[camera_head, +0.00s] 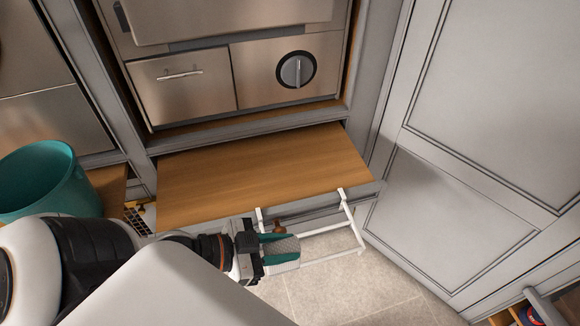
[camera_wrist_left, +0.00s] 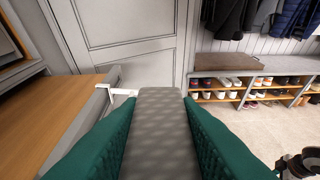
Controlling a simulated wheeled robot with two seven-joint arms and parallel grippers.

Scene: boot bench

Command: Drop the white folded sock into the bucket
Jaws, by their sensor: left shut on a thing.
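The folded sock (camera_head: 284,246) looks pale grey with a speckled knit, and is held between the teal fingers of my left gripper (camera_head: 280,248). In the left wrist view the sock (camera_wrist_left: 160,135) runs lengthwise between both finger pads, which touch its sides. The gripper is out in front of the wooden bench top, near a white rail frame. The teal bucket (camera_head: 38,182) stands at the far left, well apart from the gripper; my arm covers its lower part and its inside bottom is hidden. A dark and white part of my right arm shows at the lower right of the left wrist view.
A wooden bench top (camera_head: 265,172) lies below a steel appliance (camera_head: 235,75). A white rail frame (camera_head: 345,215) juts from its front edge. Grey panelled doors (camera_head: 480,120) stand right. Shoe shelves (camera_wrist_left: 250,92) and hanging coats (camera_wrist_left: 265,22) are farther off. Tiled floor is open.

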